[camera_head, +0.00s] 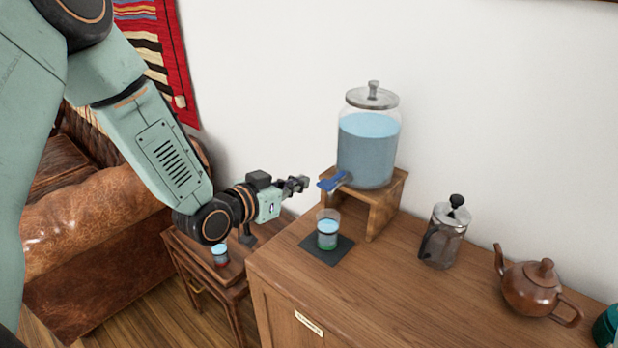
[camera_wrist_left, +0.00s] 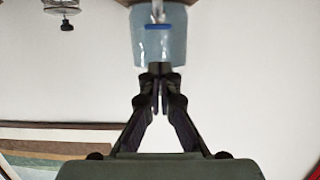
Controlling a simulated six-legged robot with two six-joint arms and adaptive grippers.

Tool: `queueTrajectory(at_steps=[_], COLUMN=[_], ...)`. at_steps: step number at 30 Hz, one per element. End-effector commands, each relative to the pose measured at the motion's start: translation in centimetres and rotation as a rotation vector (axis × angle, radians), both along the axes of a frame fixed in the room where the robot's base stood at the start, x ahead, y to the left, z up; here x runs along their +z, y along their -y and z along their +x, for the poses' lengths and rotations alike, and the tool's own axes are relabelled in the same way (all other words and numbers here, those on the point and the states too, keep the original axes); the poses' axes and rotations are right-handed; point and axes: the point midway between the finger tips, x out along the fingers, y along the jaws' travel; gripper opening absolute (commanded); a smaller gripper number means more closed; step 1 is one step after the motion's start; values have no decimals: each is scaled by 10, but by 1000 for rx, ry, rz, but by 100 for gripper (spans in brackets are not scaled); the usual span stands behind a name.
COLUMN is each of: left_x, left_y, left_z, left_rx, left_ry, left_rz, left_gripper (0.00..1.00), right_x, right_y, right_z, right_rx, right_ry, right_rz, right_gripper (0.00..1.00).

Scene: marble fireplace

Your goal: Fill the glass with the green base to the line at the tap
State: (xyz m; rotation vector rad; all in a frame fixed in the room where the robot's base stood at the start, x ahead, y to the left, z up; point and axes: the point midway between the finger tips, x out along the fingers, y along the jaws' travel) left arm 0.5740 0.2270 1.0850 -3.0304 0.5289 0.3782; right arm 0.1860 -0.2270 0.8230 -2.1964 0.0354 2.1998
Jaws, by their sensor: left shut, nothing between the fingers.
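The glass with the green base (camera_head: 327,236) stands upright on a dark square mat (camera_head: 318,255) below the tap. It holds bluish water; its fill line is too small to make out. The tap (camera_head: 332,182) has a blue lever and sits low on a large glass water dispenser (camera_head: 366,150). My left gripper (camera_head: 304,184) is shut and empty, just left of the blue lever, with a small gap in the head view. In the left wrist view the closed fingers (camera_wrist_left: 160,82) point toward the blue tap (camera_wrist_left: 158,27). My right gripper is not in view.
The dispenser stands on a wooden stand (camera_head: 384,212) on the cabinet (camera_head: 345,300). A glass with a red base (camera_head: 220,257) stands on a lower side table (camera_head: 200,262). The cabinet's front is clear.

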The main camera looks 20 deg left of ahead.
Motion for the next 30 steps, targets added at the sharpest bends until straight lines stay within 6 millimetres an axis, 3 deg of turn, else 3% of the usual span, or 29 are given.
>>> queueTrajectory(at_steps=[10,30], left_x=[4,4], left_y=[-11,-12], left_z=[-30,-35], left_rx=[1,-1], left_ry=[1,2], left_rz=[-2,-1], left_gripper=[0,0], right_x=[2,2], right_y=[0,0], right_z=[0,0], right_rx=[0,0], right_ry=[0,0], right_rz=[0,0], right_gripper=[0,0])
